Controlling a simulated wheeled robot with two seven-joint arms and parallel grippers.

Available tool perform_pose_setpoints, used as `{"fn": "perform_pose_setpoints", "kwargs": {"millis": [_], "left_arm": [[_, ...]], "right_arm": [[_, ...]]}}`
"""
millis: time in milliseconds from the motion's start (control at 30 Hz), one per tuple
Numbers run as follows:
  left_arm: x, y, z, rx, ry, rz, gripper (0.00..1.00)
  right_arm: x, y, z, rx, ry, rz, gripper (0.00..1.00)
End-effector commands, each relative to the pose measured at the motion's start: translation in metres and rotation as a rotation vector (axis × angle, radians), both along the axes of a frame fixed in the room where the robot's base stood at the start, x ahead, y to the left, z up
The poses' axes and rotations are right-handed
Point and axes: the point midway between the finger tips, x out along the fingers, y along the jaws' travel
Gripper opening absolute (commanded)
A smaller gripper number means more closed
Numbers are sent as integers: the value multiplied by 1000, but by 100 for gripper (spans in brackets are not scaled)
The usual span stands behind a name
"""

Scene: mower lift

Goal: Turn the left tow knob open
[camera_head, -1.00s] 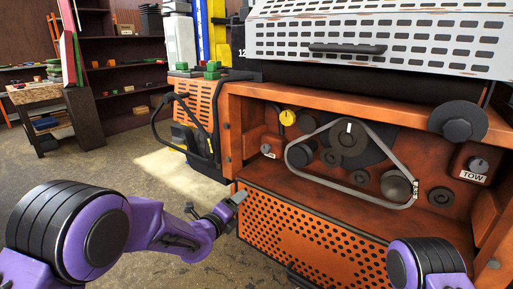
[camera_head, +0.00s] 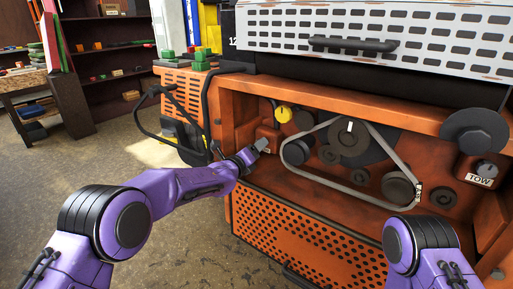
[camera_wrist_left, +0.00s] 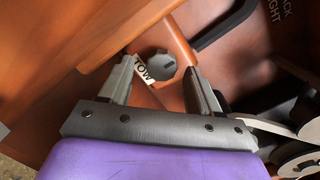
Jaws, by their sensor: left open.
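The left tow knob (camera_wrist_left: 158,65) is a dark grey faceted knob beside a white TOW label (camera_wrist_left: 143,69) in the left wrist view. My left gripper (camera_wrist_left: 159,74) is open, with its fingers on either side of the knob in that picture. The knob shows beyond the fingertips; I cannot tell if they touch it. In the head view my left gripper (camera_head: 255,149) is at the left end of the orange engine bay, in front of the small orange knob box (camera_head: 268,133), and hides the knob. My right gripper is out of view.
A grey belt (camera_head: 335,184) runs around pulleys right of my left gripper. A yellow cap (camera_head: 283,114) sits above it. Another TOW knob (camera_head: 487,169) is at the far right. The bay's left wall and a perforated lower panel (camera_head: 300,243) lie close by.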

Motion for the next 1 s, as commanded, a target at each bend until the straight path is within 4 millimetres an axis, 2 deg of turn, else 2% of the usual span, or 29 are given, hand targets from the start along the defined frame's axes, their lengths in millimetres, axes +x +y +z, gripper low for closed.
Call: {"fn": "perform_pose_setpoints", "kwargs": {"millis": [367,400,567,1000], "left_arm": [[7,-5,0,0,1,1,63],[7,-5,0,0,0,0,59],[7,-5,0,0,0,0,7],[7,-5,0,-60,44,0,7]], "right_arm": [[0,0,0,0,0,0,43],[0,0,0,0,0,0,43],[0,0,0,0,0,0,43],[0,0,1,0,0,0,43]]}}
